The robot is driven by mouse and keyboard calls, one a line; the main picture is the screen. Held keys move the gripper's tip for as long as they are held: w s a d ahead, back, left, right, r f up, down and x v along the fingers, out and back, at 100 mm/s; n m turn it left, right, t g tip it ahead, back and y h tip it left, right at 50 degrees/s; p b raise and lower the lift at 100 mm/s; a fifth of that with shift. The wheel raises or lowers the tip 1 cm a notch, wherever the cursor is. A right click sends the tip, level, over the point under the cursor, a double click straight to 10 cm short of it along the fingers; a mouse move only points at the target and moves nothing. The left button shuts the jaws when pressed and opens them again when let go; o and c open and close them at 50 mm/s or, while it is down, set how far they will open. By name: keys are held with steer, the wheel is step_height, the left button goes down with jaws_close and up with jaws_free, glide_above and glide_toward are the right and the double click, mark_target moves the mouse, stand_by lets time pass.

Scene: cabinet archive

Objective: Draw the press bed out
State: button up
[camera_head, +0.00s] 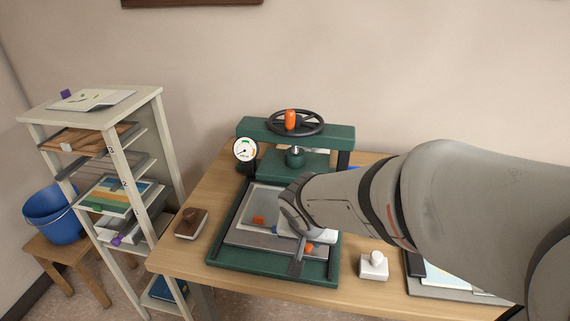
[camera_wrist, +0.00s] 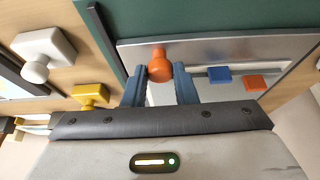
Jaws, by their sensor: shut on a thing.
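The green press (camera_head: 296,135) stands on the wooden table with a black handwheel on top. Its grey metal bed (camera_head: 262,241) lies on the green base frame, out in front of the upright part. The bed also shows in the wrist view (camera_wrist: 230,52). An orange knob (camera_wrist: 159,66) is at the bed's edge, and it shows in the head view (camera_head: 308,248). My gripper (camera_wrist: 159,80) is shut on this knob, one blue-grey finger on each side. In the head view my gripper (camera_head: 299,250) and arm hide the bed's right part.
An orange block (camera_head: 258,220) and a blue block (camera_wrist: 220,74) lie on the bed. A brown stamp (camera_head: 191,222) is left of the press, a white stamp (camera_head: 373,264) right. A shelf rack (camera_head: 148,100) stands left of the table. A yellow piece (camera_wrist: 90,95) shows in the wrist view.

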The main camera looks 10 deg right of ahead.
steer(key=shift+s+a+b, duration=0.3)
steer(key=shift+s, duration=0.6)
steer(key=shift+s+a+b, duration=0.25)
steer(key=shift+s+a, duration=0.05)
steer(key=shift+s, duration=0.65)
steer(key=shift+s+a+b, duration=0.3)
steer(key=shift+s, duration=0.6)
steer(key=o, duration=0.8)
steer(key=shift+o, duration=0.2)
steer(key=p+v, duration=0.3)
steer(key=v, duration=0.2)
steer(key=shift+r, duration=0.1)
